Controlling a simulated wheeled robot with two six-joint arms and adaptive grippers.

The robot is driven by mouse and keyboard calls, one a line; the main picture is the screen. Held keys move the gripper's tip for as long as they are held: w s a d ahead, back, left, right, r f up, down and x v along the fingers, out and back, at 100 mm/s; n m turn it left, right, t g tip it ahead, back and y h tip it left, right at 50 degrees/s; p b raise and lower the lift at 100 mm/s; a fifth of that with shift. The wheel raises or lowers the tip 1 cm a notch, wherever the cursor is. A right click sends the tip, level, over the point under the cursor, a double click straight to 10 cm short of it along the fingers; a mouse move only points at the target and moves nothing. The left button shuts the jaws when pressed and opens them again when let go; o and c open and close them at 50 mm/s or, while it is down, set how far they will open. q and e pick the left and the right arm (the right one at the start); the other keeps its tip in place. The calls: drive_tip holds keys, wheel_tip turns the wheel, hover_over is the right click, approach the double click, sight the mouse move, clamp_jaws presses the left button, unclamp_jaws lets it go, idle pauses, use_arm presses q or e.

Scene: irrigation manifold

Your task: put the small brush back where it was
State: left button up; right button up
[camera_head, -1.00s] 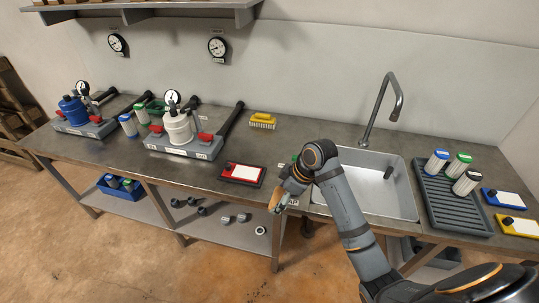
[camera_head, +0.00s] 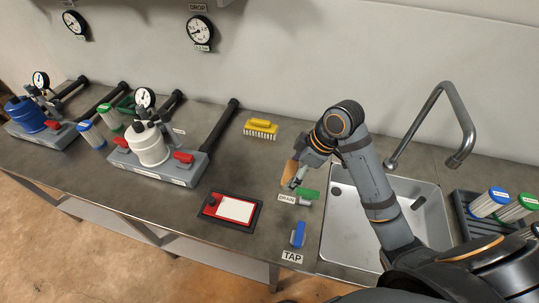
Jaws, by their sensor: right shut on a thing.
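My right gripper (camera_head: 298,178) is shut on a small tan piece (camera_head: 289,172), which looks like the small brush. The gripper hides much of it, so its bristles cannot be made out. The gripper is over the bench between the yellow scrubbing brush and the sink, just above and behind the green drain handle (camera_head: 308,193). A larger yellow brush (camera_head: 262,125) with pale bristles lies on the bench near the wall. My left gripper is not in view.
The sink (camera_head: 338,225) with its tall faucet (camera_head: 463,118) is at right. The blue tap handle (camera_head: 298,235) and red-framed board (camera_head: 209,221) are at the front. The white-canister manifold (camera_head: 153,147) stands at left. Bench around the yellow brush is clear.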

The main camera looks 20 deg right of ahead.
drive_tip(key=shift+r, duration=0.15)
drive_tip(key=shift+w+a, duration=0.1)
drive_tip(key=shift+a, duration=0.5)
drive_tip(key=w+f, duration=0.2)
drive_tip(key=w, duration=0.1)
drive_tip(key=w+a+f, duration=0.1)
drive_tip(key=w+f, duration=0.2)
drive_tip(key=w, duration=0.1)
drive_tip(key=w+f, duration=0.3)
drive_tip(key=w, duration=0.1)
drive_tip(key=shift+w+a+p, duration=0.15)
drive_tip(key=shift+a+p, duration=0.15)
drive_tip(key=shift+p, duration=0.1)
drive_tip(key=shift+w+f, duration=0.25)
drive_tip(key=shift+f, duration=0.05)
drive_tip(key=shift+w+f, duration=0.25)
drive_tip(key=shift+f, duration=0.05)
wheel_tip(320, 180, down, 3)
drive_tip(key=shift+a+f+p, duration=0.1)
drive_tip(key=shift+p, duration=0.25)
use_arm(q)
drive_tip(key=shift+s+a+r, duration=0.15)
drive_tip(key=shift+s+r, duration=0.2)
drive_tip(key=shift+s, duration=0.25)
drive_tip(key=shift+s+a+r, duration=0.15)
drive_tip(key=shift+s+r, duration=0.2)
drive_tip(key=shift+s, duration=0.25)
use_arm(e)
drive_tip(key=shift+f, duration=0.1)
